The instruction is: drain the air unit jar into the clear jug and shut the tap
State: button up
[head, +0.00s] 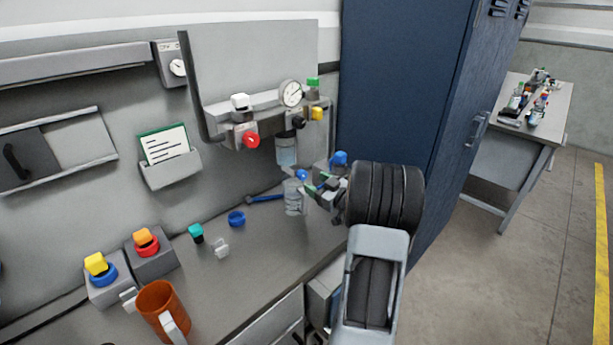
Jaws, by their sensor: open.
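The air unit jar (287,150) is a clear bowl with bluish contents. It hangs under the air unit, below a round gauge (291,93). The clear jug (293,198) stands upright on the bench below the jar. My gripper (312,189) is open, reaching in from the right beside the jug. My arm partly hides the area to its right. A small blue round part (301,175) shows just above the jug; I cannot tell if it is the tap. Whether liquid runs from the jar cannot be seen.
A red knob (251,140) and a yellow knob (317,113) are on the air unit. A dark blue cabinet (405,80) stands right. The bench middle is mostly clear.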

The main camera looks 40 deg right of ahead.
aim_at(304, 176)
jog(key=shift+w+a+p, duration=0.2)
jog(key=shift+w, duration=1.15)
jog(key=shift+w+a+p, duration=0.15)
jog(key=shift+w, duration=1.15)
jog(key=shift+c, duration=0.2)
jog(key=c, duration=0.9)
